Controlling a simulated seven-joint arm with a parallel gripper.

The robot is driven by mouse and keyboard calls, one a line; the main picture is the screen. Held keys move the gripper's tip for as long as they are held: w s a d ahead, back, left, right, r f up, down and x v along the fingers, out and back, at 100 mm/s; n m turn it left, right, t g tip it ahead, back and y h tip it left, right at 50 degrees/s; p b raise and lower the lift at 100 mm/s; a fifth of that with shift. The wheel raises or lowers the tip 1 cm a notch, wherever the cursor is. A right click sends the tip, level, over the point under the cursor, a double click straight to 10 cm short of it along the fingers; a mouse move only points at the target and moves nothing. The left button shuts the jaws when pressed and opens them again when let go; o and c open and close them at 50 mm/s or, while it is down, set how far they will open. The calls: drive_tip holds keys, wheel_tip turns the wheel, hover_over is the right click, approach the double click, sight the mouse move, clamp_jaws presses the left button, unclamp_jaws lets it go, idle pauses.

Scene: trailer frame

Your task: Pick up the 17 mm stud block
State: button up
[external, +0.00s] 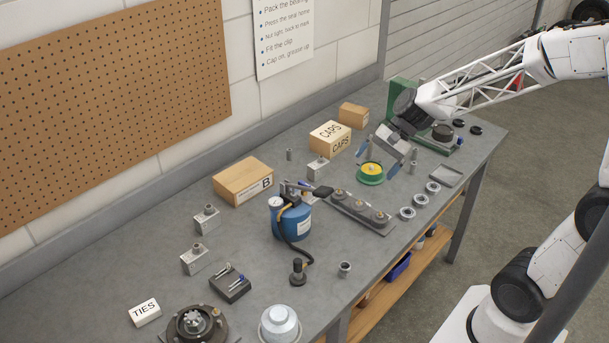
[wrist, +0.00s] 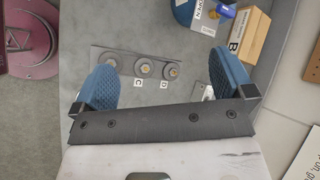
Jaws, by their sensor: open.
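Three grey metal blocks, each with a short stud on top, stand on the bench in the external view: one near the CAPS box (external: 317,170), one left of the blue pot (external: 207,222), and one nearer the front (external: 195,262). No size marking is legible, so I cannot tell which is the 17 mm stud block. My gripper (external: 379,160) is open and empty, above the bench near a green and yellow tin (external: 371,173). In the wrist view its blue fingers (wrist: 163,82) are wide apart. A small pale metal part (wrist: 204,93) shows partly hidden beside the right finger.
A plate with several round hubs (external: 345,206) lies along the bench; it also shows between my fingers (wrist: 155,56). A blue pot with a hose (external: 290,222), box B (external: 240,183), the CAPS box (external: 330,137) and loose rings (external: 407,213) stand nearby. The front-left bench has clear patches.

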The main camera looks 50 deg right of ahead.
drive_tip(key=w+d+f+m+t+y, duration=0.1)
drive_tip(key=w+d+f+m+t, duration=0.2)
drive_tip(key=w, duration=0.4)
drive_tip(key=w+d+f+m+t+y, duration=0.1)
drive_tip(key=w+d+f+m, duration=0.1)
drive_tip(key=w+f+m, duration=0.3)
drive_tip(key=m+t, duration=0.4)
drive_tip(key=m, duration=0.4)
approach(323, 159)
drive_tip(key=shift+w+a+f+h, duration=0.15)
drive_tip(key=shift+w+a+h, duration=0.25)
drive_tip(key=shift+w+a, duration=0.6)
drive_tip(key=shift+a, duration=0.1)
drive_tip(key=shift+x, duration=1.2)
drive_tip(key=shift+w, duration=0.1)
drive_tip(key=shift+x, duration=2.55)
drive_tip(key=shift+f, duration=0.2)
drive_tip(key=shift+c, duration=0.2)
